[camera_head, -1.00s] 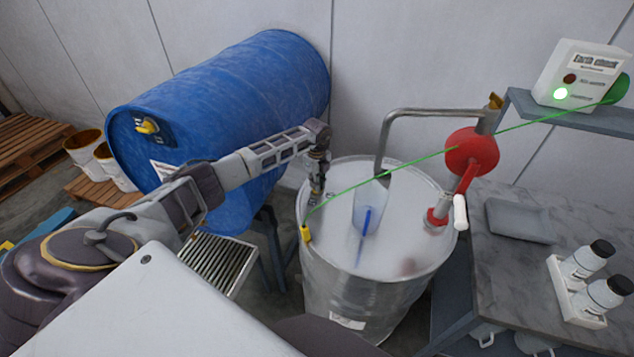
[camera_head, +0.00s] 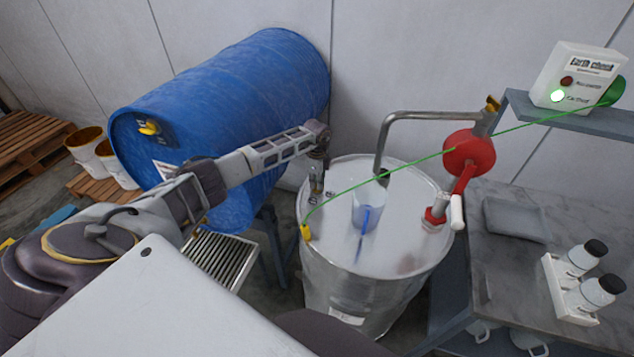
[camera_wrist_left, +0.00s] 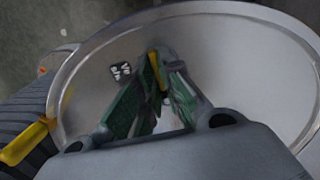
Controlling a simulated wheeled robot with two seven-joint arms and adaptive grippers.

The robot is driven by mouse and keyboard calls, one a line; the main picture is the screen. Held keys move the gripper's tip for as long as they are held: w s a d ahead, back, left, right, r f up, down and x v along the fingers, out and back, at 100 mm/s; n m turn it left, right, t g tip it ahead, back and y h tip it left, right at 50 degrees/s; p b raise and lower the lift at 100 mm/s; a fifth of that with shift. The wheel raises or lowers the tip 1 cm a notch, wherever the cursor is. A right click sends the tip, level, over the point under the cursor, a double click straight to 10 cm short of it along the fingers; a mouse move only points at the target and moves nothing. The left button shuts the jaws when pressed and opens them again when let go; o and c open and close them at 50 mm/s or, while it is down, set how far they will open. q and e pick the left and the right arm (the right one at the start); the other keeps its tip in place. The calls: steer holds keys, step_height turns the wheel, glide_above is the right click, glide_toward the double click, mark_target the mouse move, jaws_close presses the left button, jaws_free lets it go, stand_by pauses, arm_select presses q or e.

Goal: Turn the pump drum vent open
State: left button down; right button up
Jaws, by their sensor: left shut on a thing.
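The pump drum (camera_head: 345,285) is a steel drum with a pale lid, standing in the middle of the head view. My left gripper (camera_head: 315,184) points down at the left part of its lid. In the left wrist view, the green-padded fingers of my left gripper (camera_wrist_left: 158,92) are shut on a small yellow piece, the vent's handle (camera_wrist_left: 155,72). The fingers hide most of the vent, so its angle is hard to tell. My right gripper is out of view.
A yellow earth clamp (camera_head: 306,233) grips the drum rim, with a green cable running to the earth box (camera_head: 577,77). A blue drum (camera_head: 220,105) lies behind my arm.

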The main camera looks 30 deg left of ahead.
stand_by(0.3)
arm_select(q)
steer(key=c, duration=1.6)
jaws_free()
steer(key=shift+r, duration=0.1)
step_height(320, 180, up, 12)
